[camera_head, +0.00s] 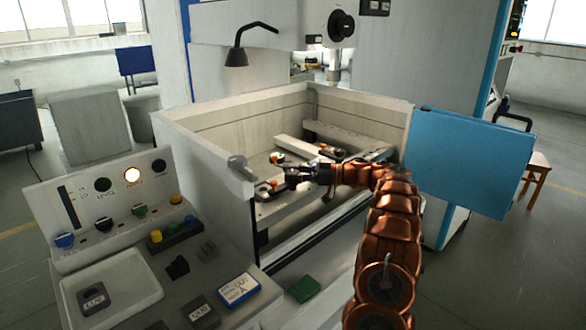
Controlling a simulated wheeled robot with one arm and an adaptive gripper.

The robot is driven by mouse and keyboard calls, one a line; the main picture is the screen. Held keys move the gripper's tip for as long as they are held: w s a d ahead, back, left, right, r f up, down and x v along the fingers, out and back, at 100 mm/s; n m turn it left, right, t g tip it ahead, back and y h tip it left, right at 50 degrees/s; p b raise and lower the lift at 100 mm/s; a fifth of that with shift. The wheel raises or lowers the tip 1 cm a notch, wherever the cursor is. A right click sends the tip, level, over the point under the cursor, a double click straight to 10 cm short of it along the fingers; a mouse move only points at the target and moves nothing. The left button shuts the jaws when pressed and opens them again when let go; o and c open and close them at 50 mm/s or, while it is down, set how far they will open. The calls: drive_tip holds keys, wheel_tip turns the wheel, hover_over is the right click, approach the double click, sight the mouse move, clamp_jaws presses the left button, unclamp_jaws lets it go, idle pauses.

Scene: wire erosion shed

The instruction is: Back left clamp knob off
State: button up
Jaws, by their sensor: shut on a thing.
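The work tank (205,165) of the machine stands open, with clamp bars inside. A small clamp knob (277,157) with orange and green colours sits at the back left of the frame in the tank. Another small orange-toned clamp part (271,185) shows at the front left, just left of my fingertips. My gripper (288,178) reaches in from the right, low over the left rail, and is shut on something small. The dark fingers hide most of it, so I cannot tell which part it is. The back left knob is beyond my fingers, apparently apart from them.
A grey clamp bar (348,137) lies at the back of the tank. A blue door panel (468,160) stands open at right. A black lamp (236,57) hangs over the tank's back left. The control console (100,205) with a white tray (140,288) fills the lower left.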

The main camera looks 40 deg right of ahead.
sight(293, 171)
drive_tip(key=shift+n+g+y+p, duration=0.4)
drive_tip(key=shift+g+y+p, duration=0.1)
drive_tip(key=shift+p, duration=0.2)
drive_tip(key=o, duration=1.2)
drive_tip(key=shift+c, duration=0.2)
drive_tip(key=shift+r, duration=0.15)
wheel_tip(293, 171, up, 10)
drive_tip(key=shift+f, duration=0.1)
